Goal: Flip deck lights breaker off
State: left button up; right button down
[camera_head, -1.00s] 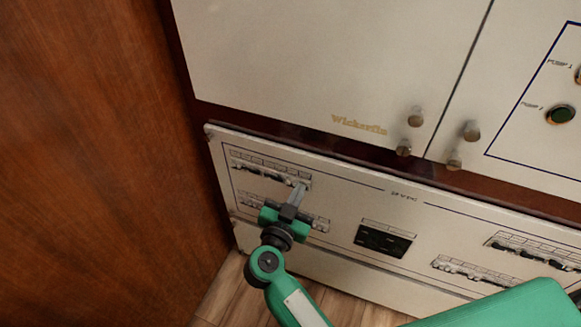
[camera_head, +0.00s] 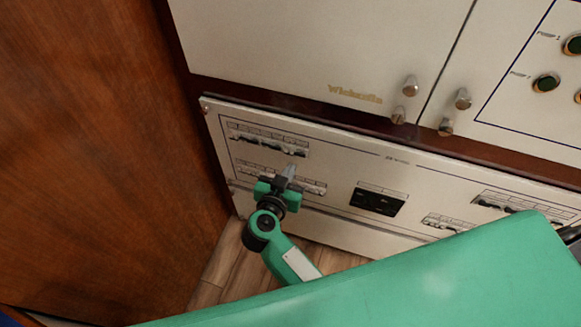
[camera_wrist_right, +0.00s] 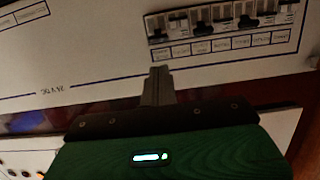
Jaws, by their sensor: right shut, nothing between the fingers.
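A pale breaker panel (camera_head: 330,163) carries an upper left breaker row (camera_head: 268,143) and a lower left breaker row (camera_head: 312,187). The labels are too small to read, so I cannot tell which switch is the deck lights breaker. My right gripper (camera_head: 289,170) is shut and empty, its tip just below the right end of the upper row. In the right wrist view the closed fingertips (camera_wrist_right: 159,72) point towards one breaker row (camera_wrist_right: 225,25), which appears upside down with its label strip. The tip looks apart from the switches. My left gripper is not in view.
A dark socket block (camera_head: 377,201) sits right of the rows. More breaker rows (camera_head: 515,205) are further right, partly hidden by my green arm. White cabinet doors (camera_head: 300,50) with knobs are above. A brown wooden wall (camera_head: 95,150) stands at left.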

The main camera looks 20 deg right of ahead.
aim_at(302, 146)
jog(key=x, duration=0.7)
jog(key=shift+w+d, duration=0.3)
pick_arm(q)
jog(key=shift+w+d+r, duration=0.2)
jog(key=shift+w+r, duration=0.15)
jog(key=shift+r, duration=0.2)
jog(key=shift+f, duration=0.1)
pick_arm(e)
jog(key=shift+f, duration=0.1)
jog(key=shift+s+a+f, duration=0.1)
jog(key=shift+t+b, duration=0.3)
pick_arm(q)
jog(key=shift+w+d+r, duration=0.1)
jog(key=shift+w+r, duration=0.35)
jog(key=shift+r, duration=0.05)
pick_arm(e)
jog(key=shift+f+h, duration=0.1)
jog(key=shift+h, duration=0.2)
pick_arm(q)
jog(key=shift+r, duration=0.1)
